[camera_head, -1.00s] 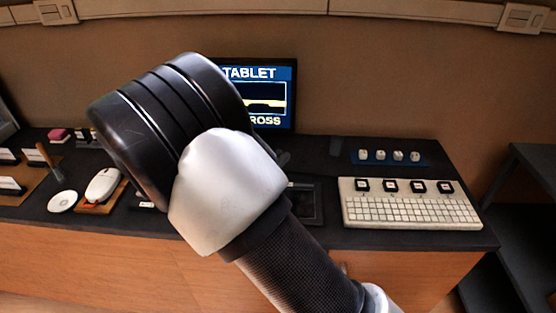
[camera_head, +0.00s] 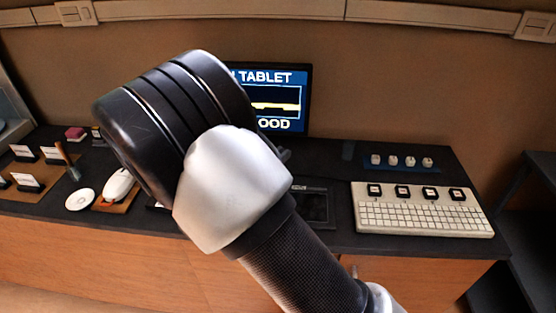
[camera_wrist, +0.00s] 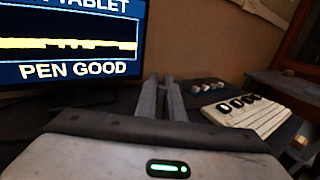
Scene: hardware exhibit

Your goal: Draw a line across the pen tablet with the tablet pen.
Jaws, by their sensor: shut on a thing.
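The pen tablet (camera_head: 318,207) lies flat and dark on the counter, partly hidden behind my arm in the head view. The monitor (camera_head: 295,84) behind it shows a yellow band on black, with text partly covered by my arm. In the wrist view the monitor (camera_wrist: 70,40) reads "PEN GOOD" under the yellow band. My gripper (camera_wrist: 160,80) shows in the wrist view with its two fingers close together, shut on the tablet pen. The pen itself cannot be made out between them. My arm hides the gripper in the head view.
A white keyboard (camera_head: 425,214) lies right of the tablet, with a blue strip of loose keycaps (camera_head: 402,168) behind it. A dark shelf (camera_head: 530,230) stands beyond the right end.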

